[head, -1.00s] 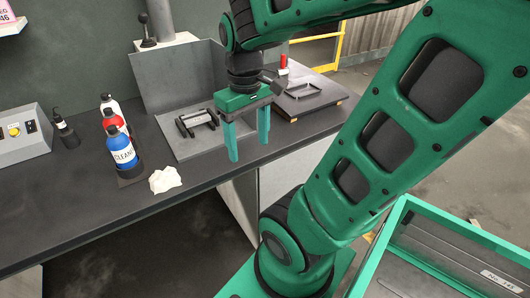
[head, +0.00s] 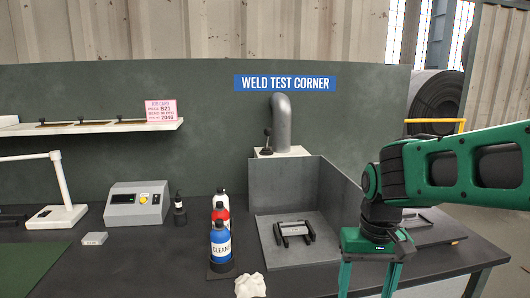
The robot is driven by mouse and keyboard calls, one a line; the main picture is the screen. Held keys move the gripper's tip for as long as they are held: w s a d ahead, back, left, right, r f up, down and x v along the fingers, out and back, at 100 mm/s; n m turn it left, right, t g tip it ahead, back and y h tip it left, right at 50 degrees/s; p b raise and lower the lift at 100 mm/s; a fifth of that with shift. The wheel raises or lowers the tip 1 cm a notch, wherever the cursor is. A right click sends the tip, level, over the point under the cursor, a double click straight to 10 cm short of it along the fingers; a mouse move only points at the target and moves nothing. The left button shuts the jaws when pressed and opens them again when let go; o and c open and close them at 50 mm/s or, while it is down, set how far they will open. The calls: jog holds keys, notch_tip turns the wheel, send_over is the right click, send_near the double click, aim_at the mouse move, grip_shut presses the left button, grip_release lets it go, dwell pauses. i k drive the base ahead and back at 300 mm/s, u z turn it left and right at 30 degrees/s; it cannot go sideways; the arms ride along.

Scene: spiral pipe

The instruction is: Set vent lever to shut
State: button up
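The vent lever (head: 267,142) is a thin black lever with a round knob and a dark base. It stands about upright on top of a white box (head: 293,152), beside the grey vent pipe (head: 284,120). No marking for its shut or open position can be read. My gripper (head: 368,286) is at the lower right, pointing down, in front of and to the right of the lever and well apart from it. Its two green fingers are spread with nothing seen between them. The fingertips are near or past the bottom edge of the picture.
A grey-walled booth (head: 300,183) stands below the vent, with a black-handled fixture (head: 294,232) inside. Several bottles, including a blue one (head: 221,246), stand left of it. A white rag (head: 250,285) lies in front. A control box (head: 137,205) is farther left.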

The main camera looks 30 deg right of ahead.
aim_at(267, 131)
jog(key=z, duration=1.4)
jog(key=k, duration=0.7)
jog(key=u, duration=0.8)
jog(key=i, duration=1)
